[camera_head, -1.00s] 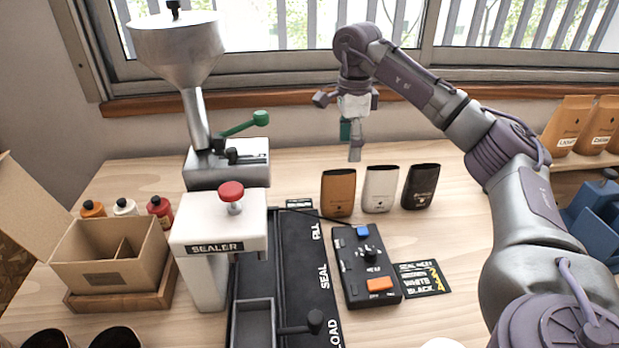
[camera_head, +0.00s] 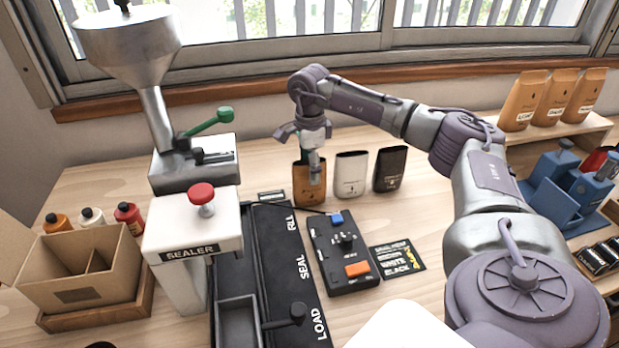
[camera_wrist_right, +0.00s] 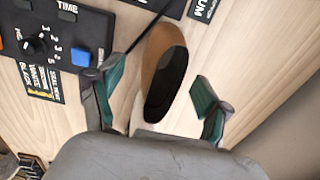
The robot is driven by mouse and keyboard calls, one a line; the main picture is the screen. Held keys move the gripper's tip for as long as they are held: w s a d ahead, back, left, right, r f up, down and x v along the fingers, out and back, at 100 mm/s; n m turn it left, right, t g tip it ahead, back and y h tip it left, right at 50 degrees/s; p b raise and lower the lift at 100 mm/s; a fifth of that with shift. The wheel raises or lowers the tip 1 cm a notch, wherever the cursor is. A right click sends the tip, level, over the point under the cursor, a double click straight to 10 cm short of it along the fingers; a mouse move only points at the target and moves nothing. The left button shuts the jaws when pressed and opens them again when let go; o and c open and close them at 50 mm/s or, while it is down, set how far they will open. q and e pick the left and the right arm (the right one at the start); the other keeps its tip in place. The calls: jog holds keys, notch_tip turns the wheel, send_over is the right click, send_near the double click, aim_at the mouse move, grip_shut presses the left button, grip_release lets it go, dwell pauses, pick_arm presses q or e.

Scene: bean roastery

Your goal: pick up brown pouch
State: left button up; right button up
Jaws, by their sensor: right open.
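The brown pouch (camera_head: 308,190) stands upright on the wooden table in the head view, leftmost of three pouches, with my right gripper partly in front of it. My right gripper (camera_head: 314,170) points down over it, its fingers near the pouch's top. In the right wrist view the brown pouch (camera_wrist_right: 165,70) shows its dark open mouth. There my right gripper (camera_wrist_right: 157,102) is open, one green-padded finger on each side of the pouch, with gaps between. The left gripper is not in view.
A white pouch (camera_head: 351,174) and a black pouch (camera_head: 390,169) stand right of the brown one. A control box (camera_head: 341,252) lies in front. The sealer (camera_head: 193,237) stands at left. Clear table lies right of the black pouch.

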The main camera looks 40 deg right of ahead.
jog(key=shift+w+f, duration=0.1)
jog(key=shift+f, duration=1.3)
jog(key=c, duration=0.9)
jog(key=shift+c, duration=0.2)
